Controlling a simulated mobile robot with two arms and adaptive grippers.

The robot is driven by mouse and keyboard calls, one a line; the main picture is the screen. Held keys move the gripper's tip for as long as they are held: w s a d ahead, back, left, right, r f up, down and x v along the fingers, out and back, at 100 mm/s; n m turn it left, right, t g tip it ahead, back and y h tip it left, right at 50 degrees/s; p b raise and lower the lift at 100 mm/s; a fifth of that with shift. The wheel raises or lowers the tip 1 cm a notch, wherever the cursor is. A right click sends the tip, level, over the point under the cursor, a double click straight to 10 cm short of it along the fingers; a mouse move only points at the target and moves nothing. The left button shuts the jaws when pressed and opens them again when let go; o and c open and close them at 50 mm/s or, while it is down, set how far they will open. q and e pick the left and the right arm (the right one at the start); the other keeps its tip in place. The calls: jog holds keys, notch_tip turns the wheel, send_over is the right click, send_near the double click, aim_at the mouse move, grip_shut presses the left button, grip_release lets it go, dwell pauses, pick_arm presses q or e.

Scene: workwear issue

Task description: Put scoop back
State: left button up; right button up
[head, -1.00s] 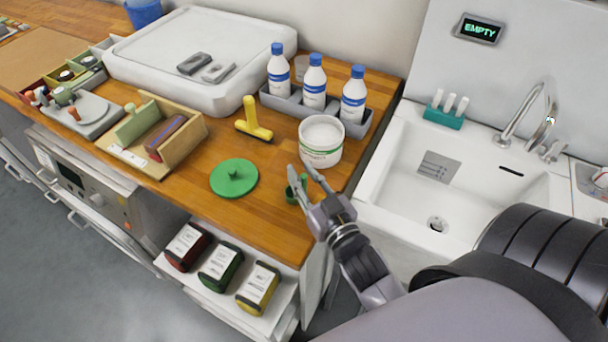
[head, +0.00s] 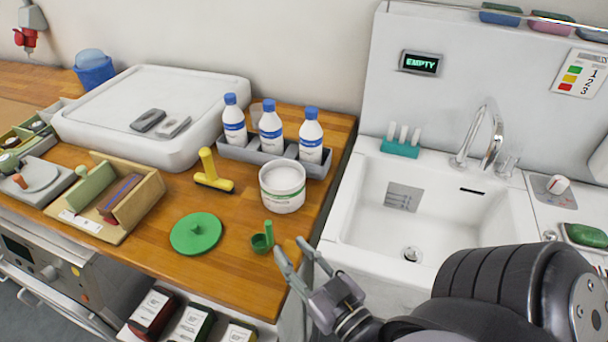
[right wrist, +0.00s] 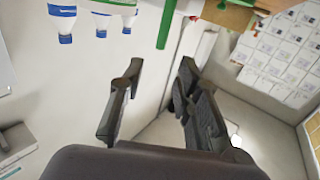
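The green scoop (head: 262,242) rests on the wooden counter near its front right corner, its short handle pointing up. It stands just in front of the white tub (head: 282,188), which is open at the top with white contents. The tub's round green lid (head: 196,234) lies on the counter to the left. My right gripper (head: 289,246) is open and empty, just right of the scoop and apart from it. In the right wrist view its two fingers (right wrist: 152,85) are spread with nothing between them; a green strip shows beyond them. My left gripper is not in view.
Blue-capped bottles (head: 271,128) stand in a grey rack behind the tub. A yellow tool (head: 213,178) and a wooden box (head: 135,205) are to the left. The sink (head: 415,215) lies right of the counter edge. Counter around the lid is clear.

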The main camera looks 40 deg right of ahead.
jog(key=shift+s+a, duration=0.1)
jog(key=shift+s, duration=1.25)
